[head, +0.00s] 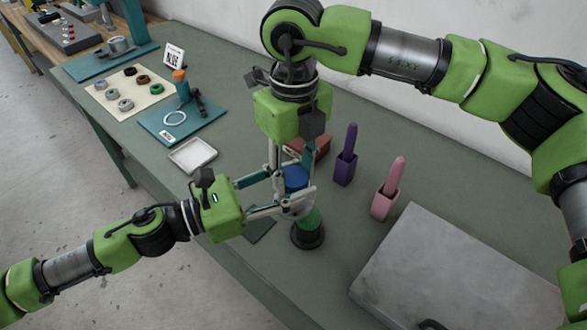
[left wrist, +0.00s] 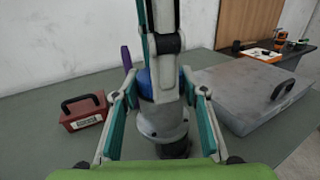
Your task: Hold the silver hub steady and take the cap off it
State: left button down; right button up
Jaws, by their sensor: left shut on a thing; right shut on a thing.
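The silver hub (head: 298,209) stands upright near the front edge of the table; it also shows large in the left wrist view (left wrist: 165,121). Below it are a green part (head: 312,219) and a round black base (head: 307,237). The blue cap (head: 296,178) sits right on top of the hub, with no clear gap; the left wrist view shows its side (left wrist: 146,83). My left gripper (head: 292,204) is shut around the hub from the side. My right gripper (head: 288,172) comes down from above and is shut on the cap, hiding part of it.
A grey case (head: 455,270) lies to the right. A purple holder (head: 345,170) and a pink holder (head: 383,203) stand behind. A red box (left wrist: 83,112) is close behind the grippers. A white tray (head: 192,154) and a teal board (head: 160,124) lie to the left.

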jog(key=o, duration=1.2)
notch_tip(320, 180, up, 4)
jog(key=shift+r, duration=0.25)
jog(key=shift+c, duration=0.3)
jog(key=r+m, duration=0.1)
jog(key=m, duration=0.2)
jog(key=shift+w+r, duration=0.1)
jog(key=shift+r, duration=0.3)
jog(key=m, duration=0.1)
jog(key=r+m, duration=0.1)
jog(key=m, duration=0.1)
jog(key=shift+r, duration=0.25)
jog(key=shift+f+m, duration=0.3)
jog(key=shift+f, duration=3.65)
